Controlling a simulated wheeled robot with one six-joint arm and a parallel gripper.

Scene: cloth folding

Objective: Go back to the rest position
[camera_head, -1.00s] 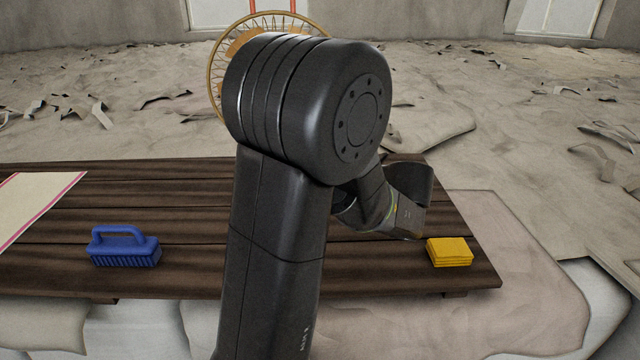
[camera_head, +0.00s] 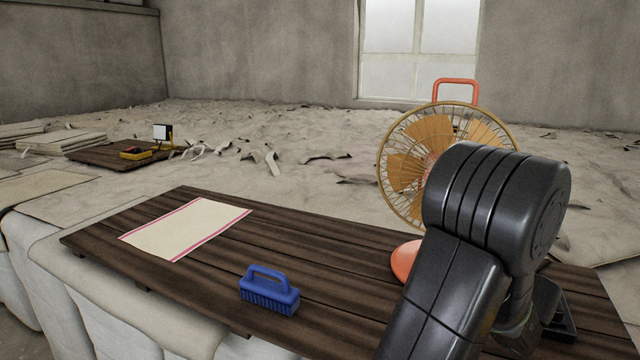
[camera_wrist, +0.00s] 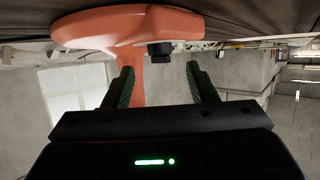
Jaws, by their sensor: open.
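My gripper (camera_wrist: 163,78) shows in the wrist view with its two dark fingers apart and nothing between them. The wrist picture looks upside down. Beyond the fingers are the orange-red base (camera_wrist: 135,25) and stem of the fan. In the head view my dark arm rises at the lower right, and its wrist end is low behind it, over the right part of the wooden table (camera_head: 335,255). My fingers cannot be made out there. The folded yellow cloth seen earlier does not show now; it is hidden or out of frame.
A fan (camera_head: 407,170) with a wire cage stands behind the arm, partly hidden. A blue brush (camera_head: 268,291) lies near the table's front edge. A cream cloth with red edge stripes (camera_head: 185,228) lies flat at the left. The table's middle is mostly bare.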

